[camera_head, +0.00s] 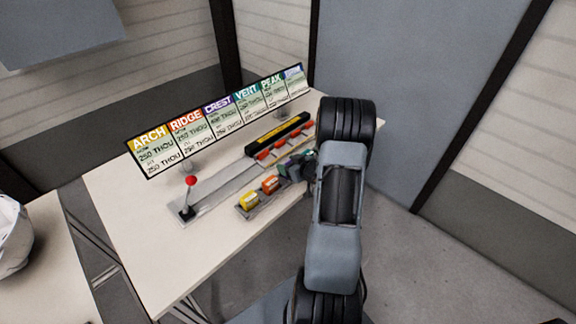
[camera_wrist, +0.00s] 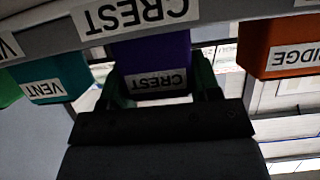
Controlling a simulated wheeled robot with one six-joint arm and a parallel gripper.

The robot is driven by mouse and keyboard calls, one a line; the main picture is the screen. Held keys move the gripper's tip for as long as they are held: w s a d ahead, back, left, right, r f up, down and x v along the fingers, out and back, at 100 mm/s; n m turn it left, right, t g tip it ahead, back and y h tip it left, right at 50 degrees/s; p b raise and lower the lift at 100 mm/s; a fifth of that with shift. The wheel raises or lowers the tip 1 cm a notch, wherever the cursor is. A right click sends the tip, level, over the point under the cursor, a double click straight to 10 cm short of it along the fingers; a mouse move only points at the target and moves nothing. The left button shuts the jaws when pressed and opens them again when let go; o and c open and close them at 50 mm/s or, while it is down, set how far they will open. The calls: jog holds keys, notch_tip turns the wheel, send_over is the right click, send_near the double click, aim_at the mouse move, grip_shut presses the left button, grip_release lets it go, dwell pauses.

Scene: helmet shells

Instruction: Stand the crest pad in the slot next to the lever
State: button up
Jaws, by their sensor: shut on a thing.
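The crest pad (camera_wrist: 152,55) is a purple block with a white CREST label, upside down in the wrist view. My gripper (camera_wrist: 158,88) is shut on it, with a dark green finger on each side. The pad is at the CREST-labelled place of the grey pad tray (camera_wrist: 60,38), between the teal vent pad (camera_wrist: 48,78) and the orange ridge pad (camera_wrist: 278,45). I cannot tell whether it still touches the tray. In the head view my gripper (camera_head: 293,168) hides the pad. The lever (camera_head: 190,183) with a red knob stands at the left end of a grey track (camera_head: 222,182).
The yellow arch pad (camera_head: 249,201) sits at the near end of the tray. A black and yellow bar (camera_head: 278,134) with several orange-red parts before it lies at the back. A sign board (camera_head: 218,120) stands along the rear. The table's front left (camera_head: 160,265) is clear.

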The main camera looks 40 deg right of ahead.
jog(key=shift+f, duration=0.15)
jog(key=shift+f, duration=0.1)
jog(key=shift+f, duration=0.15)
jog(key=o, duration=0.9)
